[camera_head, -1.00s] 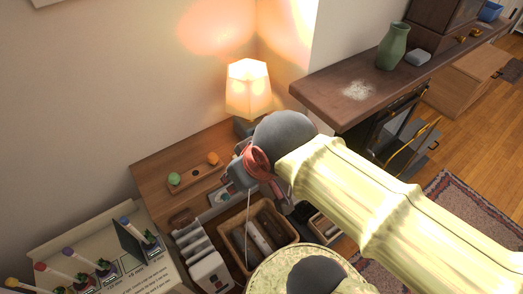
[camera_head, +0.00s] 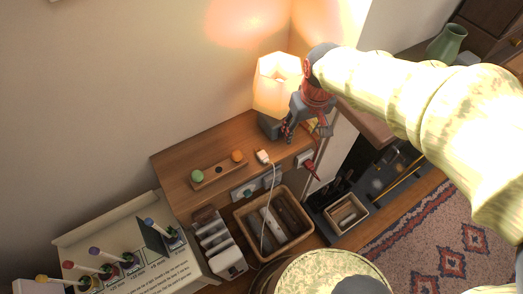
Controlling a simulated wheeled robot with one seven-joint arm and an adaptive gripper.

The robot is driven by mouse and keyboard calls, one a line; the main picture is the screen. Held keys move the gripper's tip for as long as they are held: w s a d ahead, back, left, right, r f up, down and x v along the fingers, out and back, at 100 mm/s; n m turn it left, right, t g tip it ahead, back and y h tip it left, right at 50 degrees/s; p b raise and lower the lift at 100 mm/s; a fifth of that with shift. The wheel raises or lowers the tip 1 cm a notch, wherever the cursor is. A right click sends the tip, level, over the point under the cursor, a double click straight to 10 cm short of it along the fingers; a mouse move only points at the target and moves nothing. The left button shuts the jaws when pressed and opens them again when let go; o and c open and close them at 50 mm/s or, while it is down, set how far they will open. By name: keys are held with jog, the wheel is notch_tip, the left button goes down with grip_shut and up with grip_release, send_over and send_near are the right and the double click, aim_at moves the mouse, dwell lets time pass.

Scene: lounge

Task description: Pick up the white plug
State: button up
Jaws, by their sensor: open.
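The white plug (camera_head: 263,156) lies on the wooden cabinet top near its front edge, just right of the small wooden board. A white cord runs from it down over the edge past the crate. My gripper (camera_head: 304,134) is open and empty, to the right of and above the plug, in front of the lamp base. The gripper does not touch the plug. Its dark and red fingers point down.
A lit lamp (camera_head: 278,84) stands at the back of the cabinet (camera_head: 172,160). A wooden board (camera_head: 214,178) holds a green and an orange ball. A wooden crate (camera_head: 238,220) with several items, a white rack (camera_head: 222,248) and a pegged board (camera_head: 75,235) stand in front.

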aim_at(263, 155)
jog(key=w+a+f+n, duration=0.1)
jog(key=a+f, duration=0.2)
jog(key=f, duration=0.1)
jog(key=w+a+f+g+p, duration=0.1)
jog(key=a+f, duration=0.2)
jog(key=f, duration=0.1)
jog(key=w+a+f+n+g+p, duration=0.1)
jog(key=a+f, duration=0.3)
jog(key=shift+w+n+h, duration=0.25)
jog(key=shift+n+h, duration=0.05)
jog(key=f+b, duration=0.1)
jog(key=f, duration=0.1)
jog(key=f+b, duration=0.1)
jog(key=f, duration=0.2)
jog(key=f+b, duration=0.1)
jog(key=f, duration=0.2)
jog(key=shift+w+a, duration=0.1)
jog(key=shift+a, duration=0.3)
jog(key=shift+c, duration=1.2)
grip_shut()
